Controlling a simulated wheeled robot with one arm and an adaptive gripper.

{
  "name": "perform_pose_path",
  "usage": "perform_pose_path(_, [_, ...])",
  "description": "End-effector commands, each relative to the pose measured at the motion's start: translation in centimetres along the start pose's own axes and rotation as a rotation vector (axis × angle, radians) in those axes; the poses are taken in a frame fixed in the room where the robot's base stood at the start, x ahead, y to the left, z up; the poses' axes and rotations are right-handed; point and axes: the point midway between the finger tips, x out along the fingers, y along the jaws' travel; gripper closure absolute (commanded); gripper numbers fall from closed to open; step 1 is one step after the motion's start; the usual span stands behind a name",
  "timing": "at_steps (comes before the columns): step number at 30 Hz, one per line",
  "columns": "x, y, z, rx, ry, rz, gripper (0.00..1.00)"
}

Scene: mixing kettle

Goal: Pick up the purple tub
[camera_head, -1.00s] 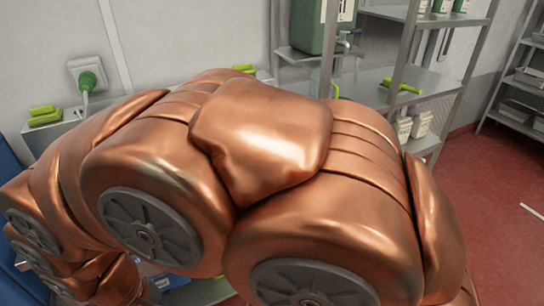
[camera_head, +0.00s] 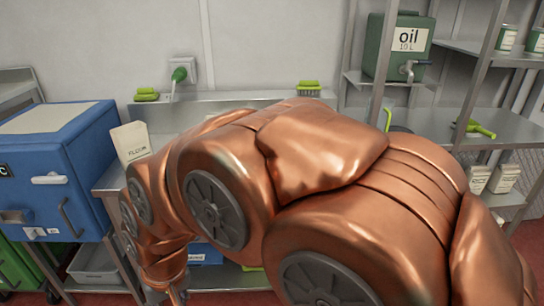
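No purple tub shows in this view. My copper-coloured arm fills the middle and lower right and hides much of the steel counter (camera_head: 160,112) behind it. The end of my arm points down at the lower left of centre, near the bottom edge. The fingers of my gripper are not visible.
A blue cabinet (camera_head: 50,165) stands at the left, with a white flour packet (camera_head: 130,141) beside it. Green brushes (camera_head: 308,86) lie at the counter's back.

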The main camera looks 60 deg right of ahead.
Motion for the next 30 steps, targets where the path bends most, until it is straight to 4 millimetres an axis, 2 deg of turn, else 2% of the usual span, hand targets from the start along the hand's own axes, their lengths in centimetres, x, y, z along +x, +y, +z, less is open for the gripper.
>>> perform_pose_path(1, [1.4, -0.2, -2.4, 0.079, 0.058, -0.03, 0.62])
perform_pose_path(4, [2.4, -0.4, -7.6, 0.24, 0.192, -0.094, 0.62])
perform_pose_path(7, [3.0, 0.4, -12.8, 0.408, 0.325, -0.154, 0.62])
perform_pose_path(11, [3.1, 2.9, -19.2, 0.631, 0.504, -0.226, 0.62])
perform_pose_path(14, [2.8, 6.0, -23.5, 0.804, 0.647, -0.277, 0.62])
perform_pose_path(18, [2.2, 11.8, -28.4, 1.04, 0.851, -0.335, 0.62])
perform_pose_path(22, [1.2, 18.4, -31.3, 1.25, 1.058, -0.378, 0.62])
perform_pose_path(26, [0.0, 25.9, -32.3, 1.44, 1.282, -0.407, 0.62])
perform_pose_path(30, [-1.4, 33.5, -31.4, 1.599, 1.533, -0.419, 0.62])
